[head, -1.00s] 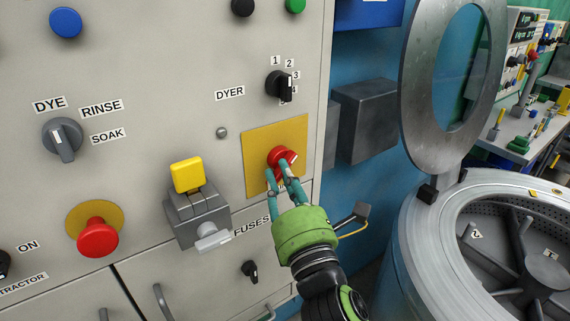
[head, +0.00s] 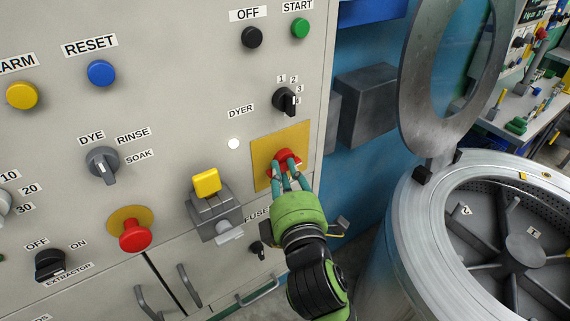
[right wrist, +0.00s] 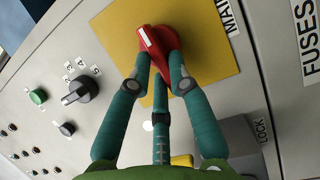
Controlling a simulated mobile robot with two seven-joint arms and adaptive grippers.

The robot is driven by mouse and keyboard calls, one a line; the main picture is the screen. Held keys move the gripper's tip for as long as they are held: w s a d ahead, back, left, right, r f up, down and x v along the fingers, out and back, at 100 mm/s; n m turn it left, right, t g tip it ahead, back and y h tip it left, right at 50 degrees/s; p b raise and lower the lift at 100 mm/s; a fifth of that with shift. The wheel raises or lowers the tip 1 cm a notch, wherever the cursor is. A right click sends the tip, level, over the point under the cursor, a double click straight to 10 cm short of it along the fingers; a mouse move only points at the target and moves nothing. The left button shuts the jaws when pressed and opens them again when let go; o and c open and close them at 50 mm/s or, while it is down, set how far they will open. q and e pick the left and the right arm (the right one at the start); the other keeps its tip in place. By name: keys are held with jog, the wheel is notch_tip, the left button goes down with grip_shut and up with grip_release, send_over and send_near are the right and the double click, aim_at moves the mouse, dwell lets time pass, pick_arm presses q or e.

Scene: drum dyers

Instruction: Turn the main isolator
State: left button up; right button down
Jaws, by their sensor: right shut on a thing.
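The main isolator is a red rotary knob (head: 286,157) on a yellow square plate (head: 262,168) on the light grey control panel. In the right wrist view the red knob (right wrist: 152,40) shows a white mark at its upper left end, and a partly cut-off label starting "MAIN" stands beside the yellow plate (right wrist: 205,25). My right gripper (head: 284,174) has its teal fingers shut on the red knob. In the right wrist view its fingers (right wrist: 160,72) touch the knob from several sides. The fingers hide part of the knob. My left gripper is not in view.
A yellow-topped grey lock unit (head: 207,184) and a red mushroom button (head: 134,235) are left of the isolator. A black DYER selector (head: 286,101) is above it, near a white round lamp (head: 233,144). The open drum (head: 440,165) stands to the right.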

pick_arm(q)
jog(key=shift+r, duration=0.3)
pick_arm(e)
jog(key=c, duration=1.1)
grip_release()
jog(key=shift+c, duration=0.2)
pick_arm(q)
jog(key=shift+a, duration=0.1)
pick_arm(e)
jog(key=v, duration=0.7)
jog(key=shift+s, duration=0.25)
jog(key=shift+d, duration=0.1)
